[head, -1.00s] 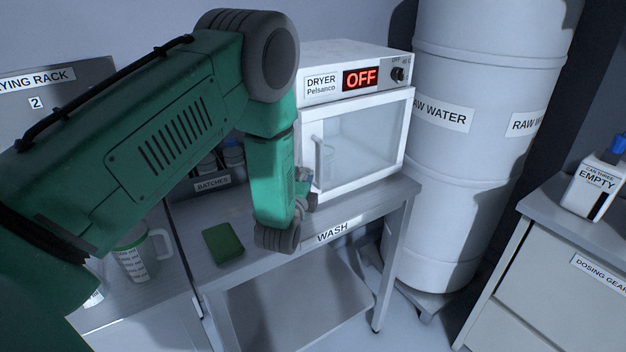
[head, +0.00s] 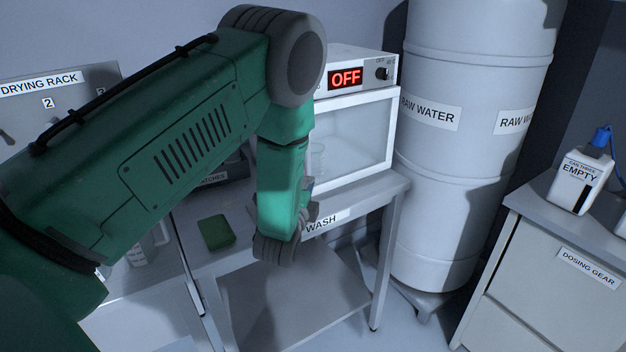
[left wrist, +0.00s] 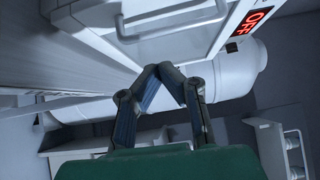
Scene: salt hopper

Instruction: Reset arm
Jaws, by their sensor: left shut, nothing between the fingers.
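My left arm, green with grey joints, comes in from the left in the head view and bends down over the wash table (head: 345,205). Its gripper is mostly hidden behind the forearm in the head view. In the left wrist view the left gripper (left wrist: 165,72) has its two fingertips together, with nothing between them. The white dryer (head: 350,135) stands behind the arm, its door closed and its display reading OFF. Its front and handle also show above the fingers in the left wrist view (left wrist: 170,22). My right gripper is not in view.
A green pad (head: 216,232) lies on the table left of the forearm. A drying rack panel (head: 95,75) and a partly hidden jug (head: 145,250) are at left. A large raw water drum (head: 470,150) stands right of the dryer. A can marked EMPTY (head: 577,180) sits on the right cabinet.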

